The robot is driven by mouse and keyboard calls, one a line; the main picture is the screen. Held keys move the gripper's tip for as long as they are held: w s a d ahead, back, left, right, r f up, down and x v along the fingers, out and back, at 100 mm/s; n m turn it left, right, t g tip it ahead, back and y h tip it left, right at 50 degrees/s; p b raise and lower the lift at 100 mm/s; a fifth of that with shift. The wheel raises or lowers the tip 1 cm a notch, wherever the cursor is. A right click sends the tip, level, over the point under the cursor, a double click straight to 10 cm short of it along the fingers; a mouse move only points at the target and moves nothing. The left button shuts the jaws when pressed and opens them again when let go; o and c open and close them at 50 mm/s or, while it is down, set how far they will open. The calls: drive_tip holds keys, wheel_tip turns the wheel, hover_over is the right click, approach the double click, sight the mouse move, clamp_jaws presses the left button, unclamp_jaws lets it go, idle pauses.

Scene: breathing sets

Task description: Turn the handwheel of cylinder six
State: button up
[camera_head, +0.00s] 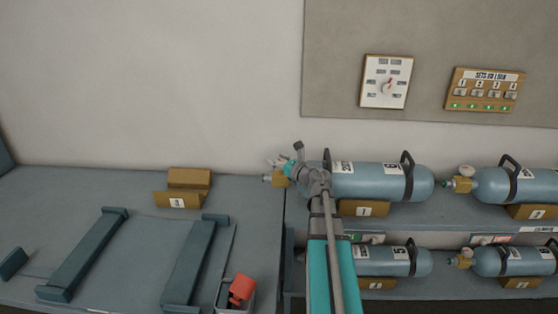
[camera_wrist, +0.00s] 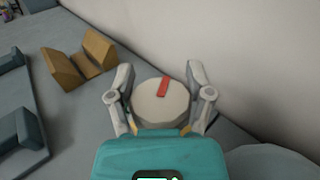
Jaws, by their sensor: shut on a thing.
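Cylinder six (camera_head: 376,181) is a blue-grey bottle with a black handle, lying on the upper shelf with its brass valve (camera_head: 277,179) at its left end. Its label appears to read 6. My gripper (camera_head: 283,163) is at that valve and hides most of it in the head view. In the wrist view, the pale round handwheel (camera_wrist: 160,110) with a red mark (camera_wrist: 163,87) sits between the two fingers of my gripper (camera_wrist: 161,112). The fingers are closed on its rim from both sides.
More cylinders lie right (camera_head: 515,184) and below (camera_head: 390,261), the lower left one labelled 5. A wooden cradle (camera_head: 182,199) stands on the bench to the left. A tray (camera_head: 222,297) holds a red item (camera_head: 241,287).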

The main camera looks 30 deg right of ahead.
drive_tip(key=shift+y, duration=0.3)
drive_tip(key=o, duration=1)
drive_tip(key=shift+s, duration=0.1)
drive_tip(key=shift+v, duration=3.95)
